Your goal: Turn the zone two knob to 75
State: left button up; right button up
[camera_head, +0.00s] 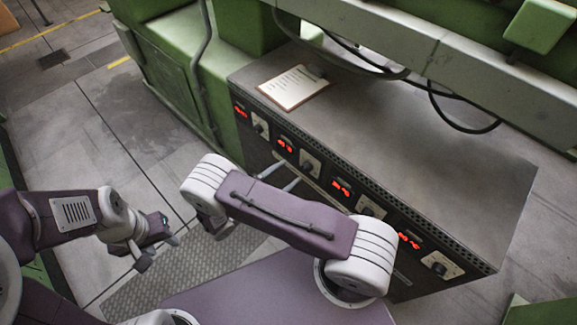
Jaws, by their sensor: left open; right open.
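The control cabinet front (325,190) carries a row of several dial knobs, each beside a red lit display. The second knob from the left (309,163) is a grey knob on a pale plate, with its display (286,144) up and left of it. Zone labels and digits are too small to read. My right gripper (291,171) is mostly hidden behind my purple arm link; two pale finger-like rods show just below the second knob, apart from it as far as I can tell. My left gripper (158,251) is open and empty over the floor, left of the cabinet.
A clipboard with paper (294,87) lies on the cabinet's grey top (400,130). Other knobs are at the left end (260,127), third (370,206) and right end (440,264). Green machinery (190,60) stands behind and left. Black cables (465,123) hang at the back. Floor at left is clear.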

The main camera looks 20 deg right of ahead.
jog(key=n+t+b, duration=0.2)
send_near(305, 170)
jog(key=x, duration=0.8)
jog(key=shift+w+d+r, duration=0.1)
jog(key=shift+w+d, duration=0.1)
jog(key=shift+d, duration=0.1)
grip_shut()
